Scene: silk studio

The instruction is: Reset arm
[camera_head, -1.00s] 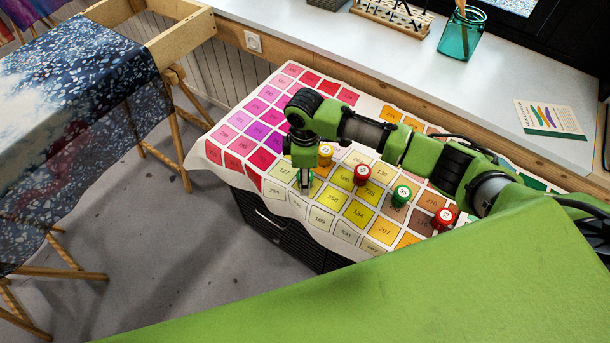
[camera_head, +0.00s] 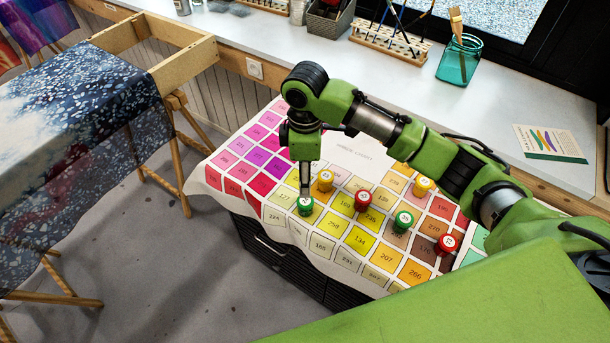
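My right arm comes in from the right. My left gripper is not in view.
Behind is a white sill with a brush rack (camera_head: 388,42) and teal jar (camera_head: 458,62). A fabric-draped wooden frame (camera_head: 190,62) stands at left.

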